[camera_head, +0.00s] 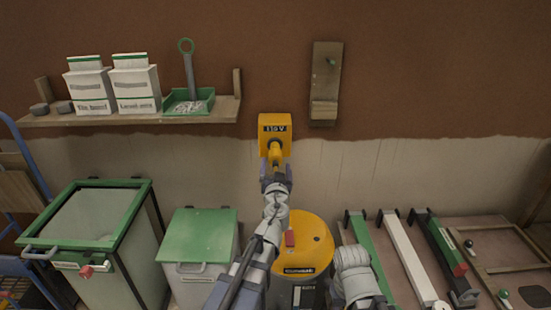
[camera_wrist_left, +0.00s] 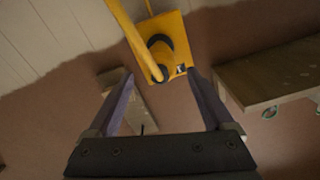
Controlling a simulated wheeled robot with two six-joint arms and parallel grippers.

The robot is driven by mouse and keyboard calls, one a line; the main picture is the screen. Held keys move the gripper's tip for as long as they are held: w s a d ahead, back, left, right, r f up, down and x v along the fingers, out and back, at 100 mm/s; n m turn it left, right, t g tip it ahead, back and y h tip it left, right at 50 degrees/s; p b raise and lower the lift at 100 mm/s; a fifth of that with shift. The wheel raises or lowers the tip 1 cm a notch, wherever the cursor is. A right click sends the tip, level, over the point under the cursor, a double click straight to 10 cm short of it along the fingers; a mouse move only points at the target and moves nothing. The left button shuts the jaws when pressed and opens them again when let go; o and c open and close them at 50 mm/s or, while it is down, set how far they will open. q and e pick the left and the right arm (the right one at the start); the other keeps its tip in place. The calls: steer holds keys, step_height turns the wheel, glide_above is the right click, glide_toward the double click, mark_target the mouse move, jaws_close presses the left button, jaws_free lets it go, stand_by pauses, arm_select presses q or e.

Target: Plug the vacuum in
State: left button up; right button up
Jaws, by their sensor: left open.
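A yellow socket box (camera_head: 274,123) marked 115 V is on the wall. It also shows in the left wrist view (camera_wrist_left: 177,28), with a dark round ring on its face. A yellow plug-like piece (camera_head: 276,154) is in front of it; in the left wrist view this long yellow piece (camera_wrist_left: 135,38) ends at the box. I cannot tell whether it is seated. My left gripper (camera_head: 276,172) is just below and in front of the box, its fingers (camera_wrist_left: 162,92) open and apart. The yellow vacuum (camera_head: 314,246) stands below, partly behind my arms. My right gripper is hidden.
A shelf (camera_head: 180,116) with boxes and a green tray (camera_head: 188,103) is left of the socket. A wooden wall board (camera_head: 325,70) hangs to the right. Green-lidded bins (camera_head: 200,236) stand lower left. Several long tools (camera_head: 405,250) lie lower right.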

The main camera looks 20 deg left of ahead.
mark_target(276, 157)
arm_select(q)
steer(key=x, duration=0.6)
steer(key=shift+w, duration=0.25)
steer(key=shift+c, duration=0.2)
jaws_close()
stand_by(0.5)
